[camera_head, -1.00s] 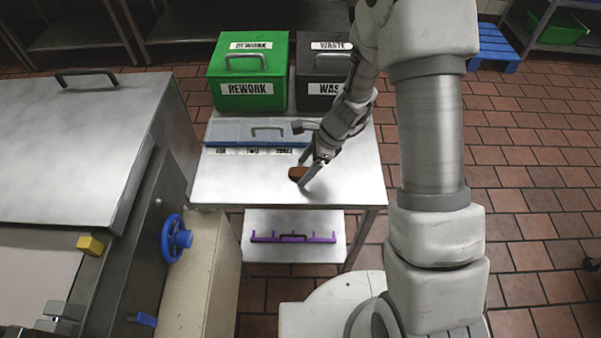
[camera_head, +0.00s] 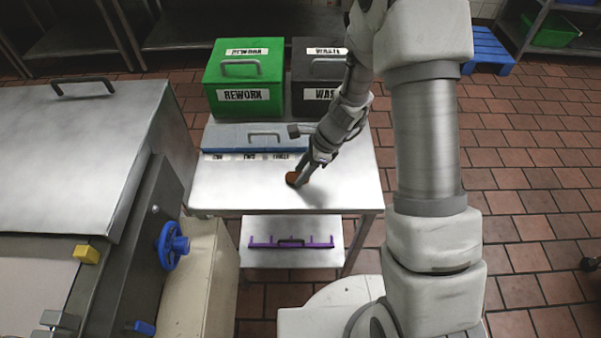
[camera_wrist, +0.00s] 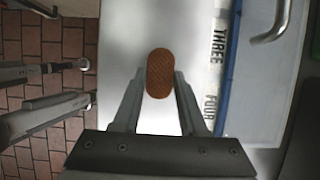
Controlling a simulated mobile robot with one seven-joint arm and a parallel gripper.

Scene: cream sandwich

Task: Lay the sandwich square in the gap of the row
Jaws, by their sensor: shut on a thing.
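A brown oval biscuit-like piece (camera_wrist: 160,73) with a textured top sits between the fingertips of my gripper (camera_wrist: 161,84) in the wrist view. The fingers press on its two long sides. In the head view the brown piece (camera_head: 292,179) is at the fingertips of my gripper (camera_head: 302,178), over the middle of the steel table (camera_head: 230,190). I cannot tell whether it still touches the table. No square piece and no row with a gap can be made out. A shallow blue tray with a handled cover (camera_head: 225,137) lies behind, with number labels along its near edge.
A green REWORK box (camera_head: 240,75) and a dark WASTE box (camera_head: 318,75) stand at the table's back. A purple handled rack (camera_head: 270,243) lies on the lower shelf. A steel machine with a blue handwheel (camera_head: 172,245) stands at left. The table's front is clear.

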